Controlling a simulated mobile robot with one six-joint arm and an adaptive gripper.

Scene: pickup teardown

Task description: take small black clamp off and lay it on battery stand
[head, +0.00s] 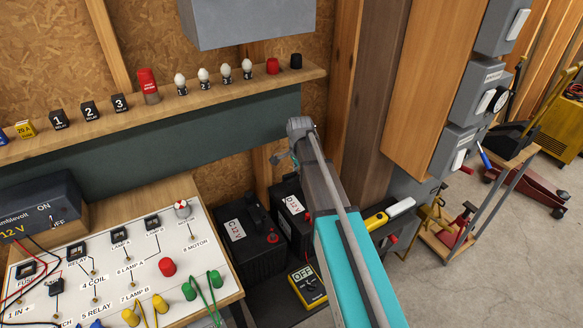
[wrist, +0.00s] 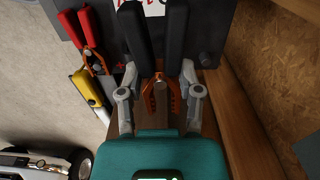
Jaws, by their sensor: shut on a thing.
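In the wrist view my gripper (wrist: 155,40) is shut on the small black clamp, whose copper-coloured jaws (wrist: 162,98) show between the grey finger links. Its dark handles are hard to tell from my fingers. A grey battery with a white label (wrist: 155,7) and a dark post (wrist: 206,59) lies beyond. The clamp's jaws appear to the left of that post and apart from it. In the head view two dark 12 V batteries (head: 252,250) stand below the shelf on a dark surface (head: 268,303), perhaps the battery stand. My arm's end hides the clamp there.
A red clamp (wrist: 88,35) and a yellow tool (wrist: 86,88) lie left in the wrist view. A yellow meter (head: 308,285) stands beside the batteries. A relay board (head: 110,270) is at left, and a shelf (head: 220,92) with small parts runs behind. A wooden wall is close at right in the wrist view.

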